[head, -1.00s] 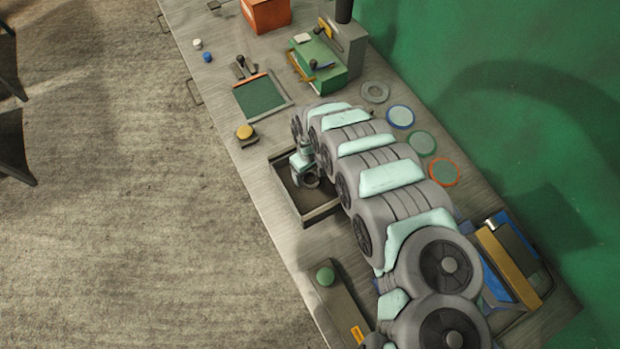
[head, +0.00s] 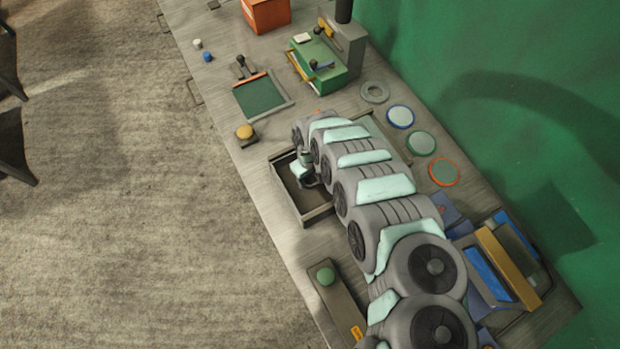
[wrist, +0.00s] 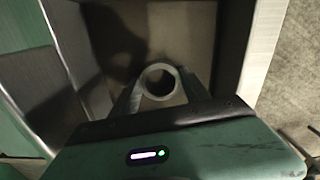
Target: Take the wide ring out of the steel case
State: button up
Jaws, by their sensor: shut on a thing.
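The wide ring (wrist: 158,98) is a grey ring with a round hole, seen from above in the wrist view. My gripper (wrist: 160,88) has one finger on each side of it and is shut on it. The steel case (wrist: 232,50) is an open rectangular box with pale metal walls and a dark floor. In the head view, the case (head: 318,216) sits near the table's left edge, and my gripper (head: 306,178) is down inside its outline. The ring cannot be made out in the head view. I cannot tell whether it touches the case floor.
My arm covers the case's right side in the head view. A loose grey ring (head: 375,92) and blue-, green- and orange-rimmed discs (head: 445,172) lie to the right. A yellow button (head: 244,132) and a green-button box (head: 325,277) flank the case.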

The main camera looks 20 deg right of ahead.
jog(key=c, duration=1)
jog(key=shift+r, duration=0.15)
